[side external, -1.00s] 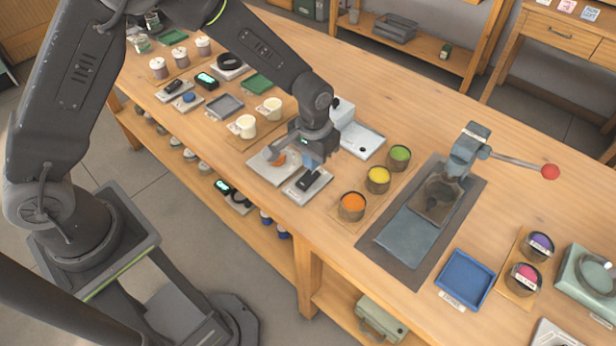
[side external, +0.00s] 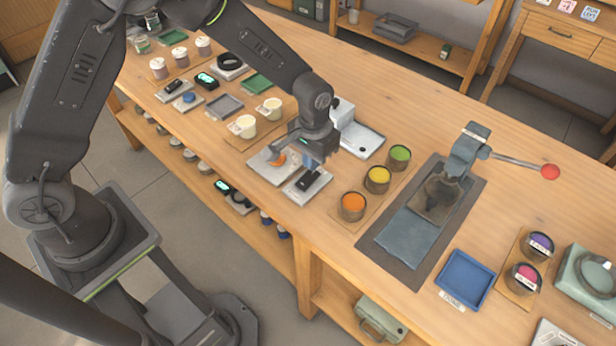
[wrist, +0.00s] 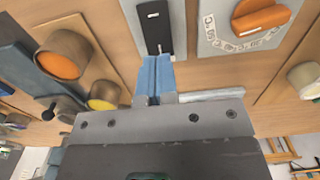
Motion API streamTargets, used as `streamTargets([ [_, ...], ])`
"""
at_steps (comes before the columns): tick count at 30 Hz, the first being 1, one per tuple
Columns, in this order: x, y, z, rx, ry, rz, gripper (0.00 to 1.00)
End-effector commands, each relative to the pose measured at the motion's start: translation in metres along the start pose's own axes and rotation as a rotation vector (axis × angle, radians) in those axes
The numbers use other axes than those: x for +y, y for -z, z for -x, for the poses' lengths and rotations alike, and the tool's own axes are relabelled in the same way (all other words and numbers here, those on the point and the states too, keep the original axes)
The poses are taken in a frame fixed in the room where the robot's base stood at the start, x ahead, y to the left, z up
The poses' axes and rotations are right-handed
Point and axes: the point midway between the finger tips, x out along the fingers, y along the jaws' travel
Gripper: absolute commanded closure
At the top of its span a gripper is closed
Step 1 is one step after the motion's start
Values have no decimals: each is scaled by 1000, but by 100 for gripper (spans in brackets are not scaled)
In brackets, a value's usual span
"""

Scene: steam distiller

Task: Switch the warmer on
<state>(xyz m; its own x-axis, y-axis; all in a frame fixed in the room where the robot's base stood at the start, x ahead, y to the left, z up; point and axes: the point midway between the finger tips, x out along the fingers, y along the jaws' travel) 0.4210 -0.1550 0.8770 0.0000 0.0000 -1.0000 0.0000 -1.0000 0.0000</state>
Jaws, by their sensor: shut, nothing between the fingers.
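A light grey plate with a black switch (side external: 308,181) lies near the bench's front edge. The black switch (wrist: 153,25) also shows at the top of the wrist view, with a small white mark on it. Beside it is a pale plate with an orange dial (side external: 277,159), marked around its edge; the dial (wrist: 260,15) is at the top right of the wrist view. My gripper (wrist: 153,62) has its blue fingers together and empty, close to the near end of the switch. I cannot tell whether the fingertips touch it. No part is clearly labelled as the warmer.
Pots of orange (side external: 352,204), yellow (side external: 377,177) and green (side external: 399,154) stand on a board to the right. A white device with a tray (side external: 360,138) is behind my gripper. Cream cups (side external: 243,126) stand to the left. A lever press (side external: 470,150) is further right.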

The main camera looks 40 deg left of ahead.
Motion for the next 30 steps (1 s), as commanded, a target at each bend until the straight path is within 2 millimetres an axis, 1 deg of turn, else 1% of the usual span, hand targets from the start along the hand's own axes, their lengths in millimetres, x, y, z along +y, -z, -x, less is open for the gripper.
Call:
streamTargets([
  [30,0,0,-12,0,0,0,100],
])
